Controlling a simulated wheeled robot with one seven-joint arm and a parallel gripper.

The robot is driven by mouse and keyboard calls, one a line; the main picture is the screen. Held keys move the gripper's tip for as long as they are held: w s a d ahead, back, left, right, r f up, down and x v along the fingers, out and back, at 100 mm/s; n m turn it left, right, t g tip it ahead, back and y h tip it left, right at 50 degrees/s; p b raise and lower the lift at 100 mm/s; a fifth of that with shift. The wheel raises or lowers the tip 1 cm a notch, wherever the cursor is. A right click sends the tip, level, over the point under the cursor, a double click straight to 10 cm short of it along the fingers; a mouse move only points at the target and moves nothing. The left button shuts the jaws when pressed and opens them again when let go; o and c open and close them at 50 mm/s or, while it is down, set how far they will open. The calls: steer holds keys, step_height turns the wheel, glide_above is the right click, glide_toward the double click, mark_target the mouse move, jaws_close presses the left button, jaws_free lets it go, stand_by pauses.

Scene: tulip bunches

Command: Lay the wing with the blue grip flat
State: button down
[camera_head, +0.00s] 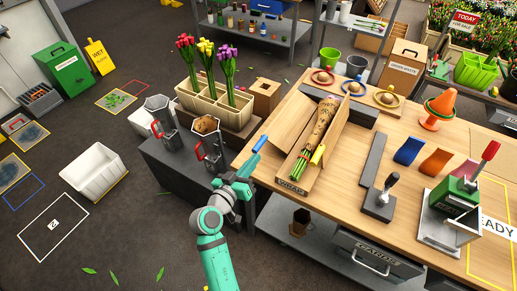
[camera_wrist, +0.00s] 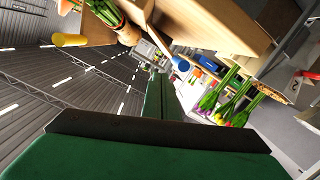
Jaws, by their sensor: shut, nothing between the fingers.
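The wooden wing (camera_head: 289,122) with the blue grip (camera_head: 260,144) is at the left side of the wrapping station and looks raised at a slope. In the wrist view, the blue grip (camera_wrist: 200,62) shows at the edge of a wooden board (camera_wrist: 205,25). The opposite wing (camera_head: 332,138) has a yellow grip (camera_head: 318,155) and also stands up. A paper-wrapped tulip bunch (camera_head: 318,122) lies between them, green stems toward the front. My gripper (camera_head: 249,166) is shut and empty, just below and left of the blue grip; contact cannot be told.
Metal jugs (camera_head: 208,145) stand on the dark stand left of the arm, near a tulip holder (camera_head: 228,118). On the table (camera_head: 345,210), a stamp (camera_head: 381,200) and a red-handled press (camera_head: 455,205) stand to the right.

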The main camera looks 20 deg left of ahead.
step_height(320, 180, up, 3)
steer(key=s+m+y, duration=0.1)
steer(key=s+m, duration=0.2)
steer(key=m, duration=0.7)
glide_above(257, 148)
steer(key=s+d, duration=0.2)
steer(key=d, duration=0.1)
steer(key=shift+g+y, duration=0.4)
steer(key=shift+w+a+f, duration=0.1)
steer(key=shift+a+f, duration=0.25)
steer(key=shift+f, duration=0.35)
steer(key=shift+w+a+f, duration=0.15)
steer(key=shift+a+f, duration=0.2)
steer(key=shift+f, duration=0.3)
steer(key=shift+w+a+f, duration=0.1)
steer(key=shift+a+f, duration=0.25)
steer(key=shift+f, duration=0.35)
steer(key=shift+a+f+n, duration=0.25)
steer(key=shift+n, duration=0.05)
steer(key=f+n, duration=0.1)
steer(key=a+f+n+h, duration=0.1)
steer(key=f+n, duration=0.1)
steer(key=shift+w+a+f+g, duration=0.1)
steer(key=shift+w+g, duration=0.1)
steer(key=shift+g, duration=0.1)
